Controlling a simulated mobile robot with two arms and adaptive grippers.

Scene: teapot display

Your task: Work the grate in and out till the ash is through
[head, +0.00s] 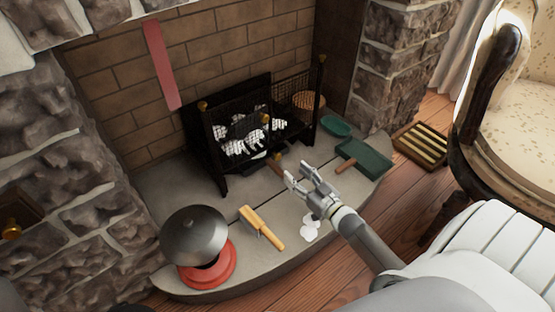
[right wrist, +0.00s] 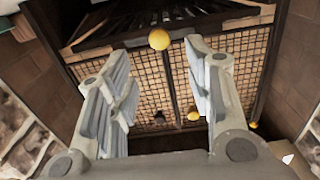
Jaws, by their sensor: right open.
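The black fireplace grate (head: 212,155) stands on the stone hearth against the brick back. Grey-white lumps (head: 245,133) lie in it behind dark mesh. A short wooden handle (head: 278,160) sticks out low at its front. My right gripper (head: 296,180) is open and empty just in front of that handle, apart from it as far as I can tell. In the right wrist view its spread fingers (right wrist: 163,110) face a mesh panel (right wrist: 145,85) with a brass knob (right wrist: 159,39); nothing is between them. The space under the grate is mostly hidden. My left gripper is not in view.
A wooden-handled brush (head: 263,227) and a dark dome (head: 195,235) over a red base (head: 208,277) are at the left. A green dustpan (head: 367,160) and green dish (head: 335,125) are at the right.

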